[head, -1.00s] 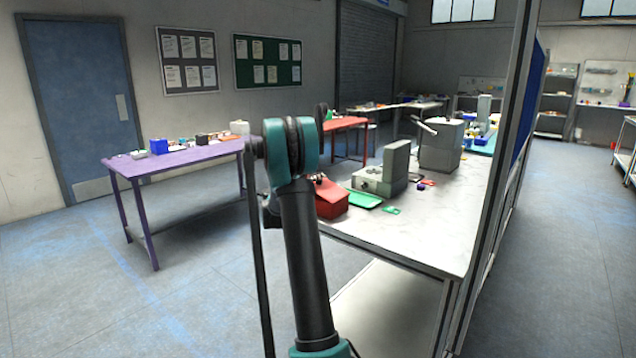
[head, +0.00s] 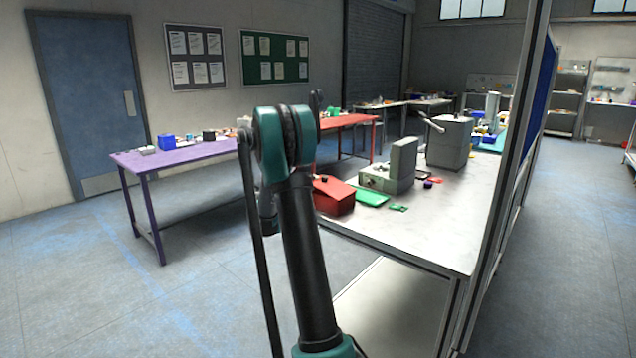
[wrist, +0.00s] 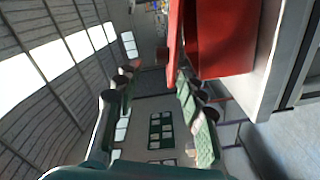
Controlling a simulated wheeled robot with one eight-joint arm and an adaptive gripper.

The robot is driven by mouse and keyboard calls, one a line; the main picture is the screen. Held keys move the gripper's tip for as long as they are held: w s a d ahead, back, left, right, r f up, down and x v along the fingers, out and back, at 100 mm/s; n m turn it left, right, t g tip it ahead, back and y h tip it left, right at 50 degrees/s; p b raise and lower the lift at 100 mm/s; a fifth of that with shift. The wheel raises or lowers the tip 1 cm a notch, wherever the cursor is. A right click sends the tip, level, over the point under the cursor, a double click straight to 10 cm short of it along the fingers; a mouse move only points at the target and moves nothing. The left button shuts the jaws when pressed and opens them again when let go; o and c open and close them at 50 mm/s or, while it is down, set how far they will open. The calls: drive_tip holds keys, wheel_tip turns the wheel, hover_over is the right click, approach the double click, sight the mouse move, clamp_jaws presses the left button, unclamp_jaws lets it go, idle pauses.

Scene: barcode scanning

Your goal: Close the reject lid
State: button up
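A red box (head: 333,198) stands at the near left edge of the white-topped bench, partly behind my arm in the head view. In the wrist view the red box (wrist: 222,38) is large at the upper right. A thin red panel (wrist: 175,42) stands along its left side with a dark gap between them; it looks like the lid, but I cannot tell its angle exactly. My gripper (wrist: 158,72) is open, its green and black fingers spread and nothing clearly held. The right finger is close to the panel's lower end; contact cannot be told. The fingers are hidden in the head view.
A green tray (head: 371,196) and a grey device (head: 392,172) stand right of the red box. A grey machine with a lever (head: 448,143) is farther back. A purple table (head: 180,154) is at left, with open floor before it. A post (head: 505,180) borders the bench at right.

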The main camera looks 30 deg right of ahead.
drive_tip(key=shift+v, duration=1.35)
drive_tip(key=s+a+f+g+y, duration=0.1)
drive_tip(key=s+a+f+y, duration=0.4)
drive_tip(key=s, duration=0.8)
drive_tip(key=s+a+f+g+y, duration=0.1)
drive_tip(key=s+a+f+y, duration=0.5)
drive_tip(key=s+a, duration=0.6)
drive_tip(key=s+a+f+y, duration=0.5)
drive_tip(key=s+a+f, duration=0.3)
drive_tip(key=s, duration=0.7)
drive_tip(key=shift+a+g+y, duration=0.2)
drive_tip(key=shift+g+y, duration=0.1)
drive_tip(key=shift+g, duration=0.1)
